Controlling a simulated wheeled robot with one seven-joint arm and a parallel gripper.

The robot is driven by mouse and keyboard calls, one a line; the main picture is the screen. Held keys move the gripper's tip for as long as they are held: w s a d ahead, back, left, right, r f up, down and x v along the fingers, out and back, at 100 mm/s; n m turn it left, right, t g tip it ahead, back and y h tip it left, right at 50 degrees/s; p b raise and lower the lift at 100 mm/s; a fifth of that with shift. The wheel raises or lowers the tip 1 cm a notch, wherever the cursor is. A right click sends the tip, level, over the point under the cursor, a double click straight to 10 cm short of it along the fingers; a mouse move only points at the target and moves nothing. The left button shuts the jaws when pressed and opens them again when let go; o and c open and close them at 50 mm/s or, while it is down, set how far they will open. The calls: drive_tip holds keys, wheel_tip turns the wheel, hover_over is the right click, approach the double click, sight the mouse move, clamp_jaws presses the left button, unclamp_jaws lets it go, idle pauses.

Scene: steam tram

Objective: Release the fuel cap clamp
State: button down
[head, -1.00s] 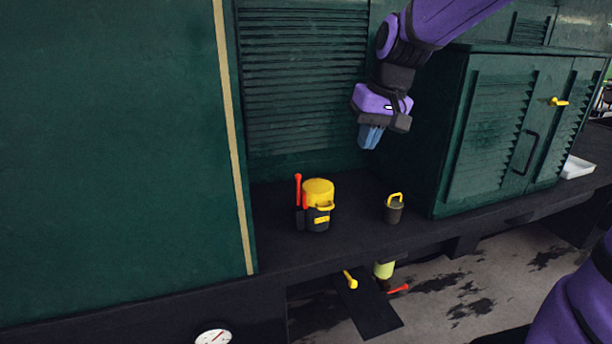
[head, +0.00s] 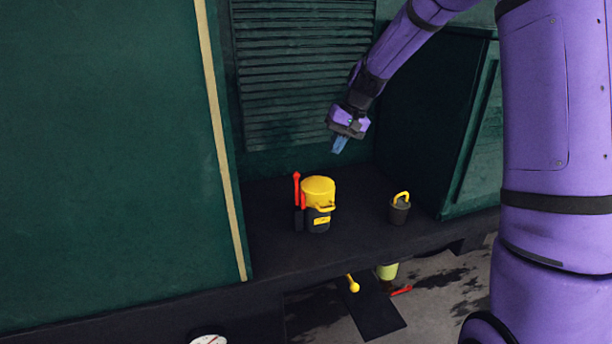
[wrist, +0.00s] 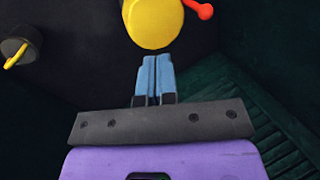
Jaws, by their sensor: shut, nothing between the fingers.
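The fuel cap (head: 319,187) is a yellow lid on a short black filler (head: 318,222) on the dark ledge. A red lever (head: 297,188) stands upright at its left side, and a yellow handle shows at the front. I take the red lever to be the clamp. My gripper (head: 340,145) is shut and empty, above and behind the cap, apart from it. In the wrist view the blue fingertips (wrist: 152,58) point at the edge of the yellow cap (wrist: 153,22), and the red lever's round end (wrist: 204,11) shows beyond to the right.
A small dark pot with a yellow handle (head: 399,209) stands on the ledge (head: 270,255) to the right; it is at upper left in the wrist view. A green cabinet (head: 430,120) bounds the right, a louvred wall (head: 300,80) the back. A yellow-knobbed lever (head: 353,285) sits below the ledge.

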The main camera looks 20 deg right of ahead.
sight(306, 187)
idle(0.3)
drive_tip(key=x, duration=1)
drive_tip(key=shift+f, duration=0.1)
drive_tip(key=shift+w+a, duration=0.25)
drive_tip(key=shift+a, duration=0.9)
drive_tip(key=shift+w+a, duration=0.2)
drive_tip(key=shift+a, duration=0.6)
drive_tip(key=shift+a, duration=0.1)
